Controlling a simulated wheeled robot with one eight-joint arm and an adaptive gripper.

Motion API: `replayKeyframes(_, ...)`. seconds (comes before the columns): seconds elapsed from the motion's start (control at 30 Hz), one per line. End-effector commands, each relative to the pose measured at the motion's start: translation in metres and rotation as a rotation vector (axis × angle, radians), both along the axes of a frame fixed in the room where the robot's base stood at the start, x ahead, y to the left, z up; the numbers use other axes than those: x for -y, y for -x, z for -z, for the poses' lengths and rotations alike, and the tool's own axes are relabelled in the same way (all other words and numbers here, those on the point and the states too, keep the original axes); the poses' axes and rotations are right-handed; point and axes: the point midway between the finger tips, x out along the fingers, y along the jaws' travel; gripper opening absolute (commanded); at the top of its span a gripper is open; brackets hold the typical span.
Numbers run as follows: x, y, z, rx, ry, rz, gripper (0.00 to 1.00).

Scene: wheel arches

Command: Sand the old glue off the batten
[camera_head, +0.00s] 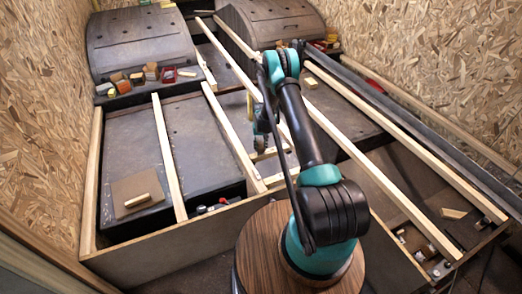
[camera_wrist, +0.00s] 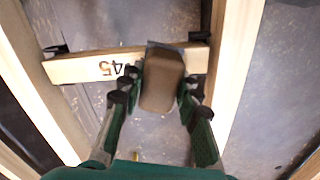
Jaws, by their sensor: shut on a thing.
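My gripper (camera_wrist: 158,88) is shut on a brown sanding block (camera_wrist: 162,80) with a dark grey edge. The block lies over the front of a short pale wooden batten (camera_wrist: 88,66) marked "45", right of its middle; whether it presses on the wood I cannot tell. The batten spans crosswise between two long wooden rails. The block hides part of its face and number, and I cannot make out any glue. In the head view my gripper (camera_head: 263,130) is low behind my arm, near the batten (camera_head: 270,153), which is partly hidden.
Long rails flank the gripper at left (camera_wrist: 35,90) and right (camera_wrist: 236,60). Small coloured blocks (camera_head: 137,78) sit by the left wheel arch (camera_head: 140,40). A brown board (camera_head: 130,203) with a small wood piece lies on the left floor panel. Chipboard walls (camera_head: 40,110) close both sides.

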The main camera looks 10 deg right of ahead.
Motion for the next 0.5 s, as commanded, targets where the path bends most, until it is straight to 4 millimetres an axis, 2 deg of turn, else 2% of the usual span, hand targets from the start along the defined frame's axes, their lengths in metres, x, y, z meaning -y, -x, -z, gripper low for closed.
replayKeyframes(0.5,0.002,-0.007,-0.046,0.000,0.000,0.000,0.01)
